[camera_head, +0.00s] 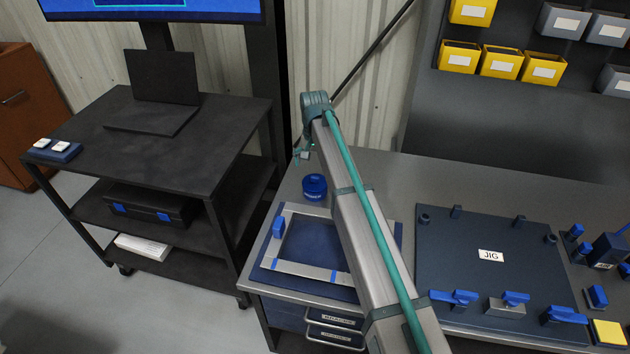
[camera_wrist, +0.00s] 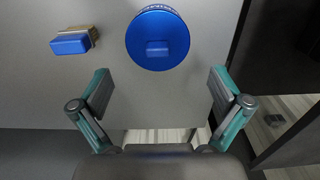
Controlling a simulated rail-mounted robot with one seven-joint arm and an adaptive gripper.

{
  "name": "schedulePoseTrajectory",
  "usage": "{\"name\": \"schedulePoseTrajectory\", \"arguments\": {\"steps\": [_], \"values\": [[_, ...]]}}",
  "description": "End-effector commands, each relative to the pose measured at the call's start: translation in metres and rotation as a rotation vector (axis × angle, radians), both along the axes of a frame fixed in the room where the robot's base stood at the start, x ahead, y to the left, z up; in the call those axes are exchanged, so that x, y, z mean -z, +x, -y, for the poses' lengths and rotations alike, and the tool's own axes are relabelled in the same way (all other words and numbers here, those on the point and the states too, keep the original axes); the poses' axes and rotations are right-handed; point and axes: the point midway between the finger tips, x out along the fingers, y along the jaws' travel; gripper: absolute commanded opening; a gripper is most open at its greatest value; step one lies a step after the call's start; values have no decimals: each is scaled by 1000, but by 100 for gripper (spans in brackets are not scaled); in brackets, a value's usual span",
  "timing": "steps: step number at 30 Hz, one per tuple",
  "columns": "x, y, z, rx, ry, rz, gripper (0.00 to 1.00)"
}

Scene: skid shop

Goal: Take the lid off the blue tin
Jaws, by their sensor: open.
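The blue tin (camera_head: 314,188) stands on the grey workbench, near its back left corner. In the wrist view I look down on its round blue lid (camera_wrist: 157,18), which has a raised block-shaped knob (camera_wrist: 157,48) at its middle.
A blue block with a tan part (camera_wrist: 73,42) lies beside the tin in the wrist view; my arm seems to hide it in the head view. A framed panel (camera_head: 310,240) and a jig plate (camera_head: 490,285) lie on the bench. A dark cart (camera_head: 205,165) stands left.

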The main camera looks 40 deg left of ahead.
Motion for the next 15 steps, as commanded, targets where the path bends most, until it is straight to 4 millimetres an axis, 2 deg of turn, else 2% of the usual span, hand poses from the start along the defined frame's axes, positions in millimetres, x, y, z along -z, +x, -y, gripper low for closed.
{"name": "schedulePoseTrajectory", "arguments": {"steps": [5, 12, 15], "values": [[11, -1, 3, 0, -1, 0, 100], [43, -2, 4, -1, -1, 0, 100], [50, -2, 4, -1, -1, 0, 100]]}}
